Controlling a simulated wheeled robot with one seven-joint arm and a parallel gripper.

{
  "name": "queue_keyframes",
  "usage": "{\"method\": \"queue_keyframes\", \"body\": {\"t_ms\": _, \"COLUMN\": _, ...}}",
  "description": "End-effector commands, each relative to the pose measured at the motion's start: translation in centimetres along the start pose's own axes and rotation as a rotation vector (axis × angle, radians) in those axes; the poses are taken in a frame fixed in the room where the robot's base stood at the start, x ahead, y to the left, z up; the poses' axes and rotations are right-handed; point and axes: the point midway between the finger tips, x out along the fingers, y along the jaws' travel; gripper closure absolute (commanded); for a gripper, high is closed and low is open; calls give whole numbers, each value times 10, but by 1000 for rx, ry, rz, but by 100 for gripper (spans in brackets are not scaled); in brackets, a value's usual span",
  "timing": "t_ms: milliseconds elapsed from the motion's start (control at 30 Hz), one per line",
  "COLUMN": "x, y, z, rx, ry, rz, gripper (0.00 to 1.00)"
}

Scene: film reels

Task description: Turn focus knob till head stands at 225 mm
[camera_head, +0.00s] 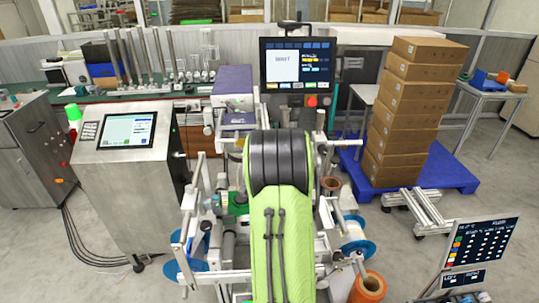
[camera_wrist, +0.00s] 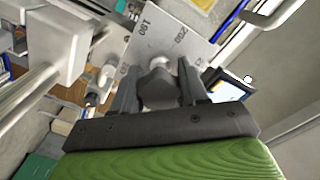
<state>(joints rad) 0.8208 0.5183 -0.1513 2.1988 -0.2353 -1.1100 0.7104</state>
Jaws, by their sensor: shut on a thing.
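In the wrist view, my gripper (camera_wrist: 158,76) has its two dark fingers on either side of a grey focus knob (camera_wrist: 157,90), shut on it. Behind the knob is a light metal dial plate (camera_wrist: 166,28) with printed numbers. I can read 190 and 200 on it; other marks near the fingers are partly hidden. I cannot make out a pointer or the head's reading. In the head view, my green and black arm covers the middle of the machine and hides the gripper and knob.
A monitor (camera_head: 295,63) stands behind the machine. A control cabinet with a screen (camera_head: 130,130) is at left. Stacked cartons (camera_head: 402,110) stand on a blue pallet (camera_head: 455,178) at right. Metal rails and rollers crowd both sides of my arm. An orange roll (camera_head: 368,287) sits at front right.

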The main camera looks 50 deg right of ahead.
Motion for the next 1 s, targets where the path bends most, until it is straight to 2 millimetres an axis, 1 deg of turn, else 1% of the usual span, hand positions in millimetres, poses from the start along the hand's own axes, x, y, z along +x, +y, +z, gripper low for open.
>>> {"method": "queue_keyframes", "body": {"t_ms": 33, "x": 2, "y": -14, "z": -10, "rx": 2, "ry": 29, "rz": -37, "gripper": 87}}
{"method": "queue_keyframes", "body": {"t_ms": 300, "x": 2, "y": -14, "z": -10, "rx": 3, "ry": 28, "rz": -37, "gripper": 86}}
{"method": "queue_keyframes", "body": {"t_ms": 333, "x": 2, "y": -14, "z": -10, "rx": 3, "ry": 28, "rz": -37, "gripper": 53}}
{"method": "queue_keyframes", "body": {"t_ms": 467, "x": 2, "y": -14, "z": -10, "rx": 3, "ry": 28, "rz": -35, "gripper": 33}}
{"method": "queue_keyframes", "body": {"t_ms": 500, "x": 2, "y": -13, "z": -10, "rx": 3, "ry": 28, "rz": -35, "gripper": 32}}
{"method": "queue_keyframes", "body": {"t_ms": 867, "x": 0, "y": -12, "z": -6, "rx": 7, "ry": 19, "rz": -31, "gripper": 32}}
{"method": "queue_keyframes", "body": {"t_ms": 967, "x": -13, "y": -9, "z": -4, "rx": 8, "ry": 19, "rz": -31, "gripper": 32}}
{"method": "queue_keyframes", "body": {"t_ms": 1000, "x": -22, "y": -8, "z": -4, "rx": 9, "ry": 19, "rz": -31, "gripper": 32}}
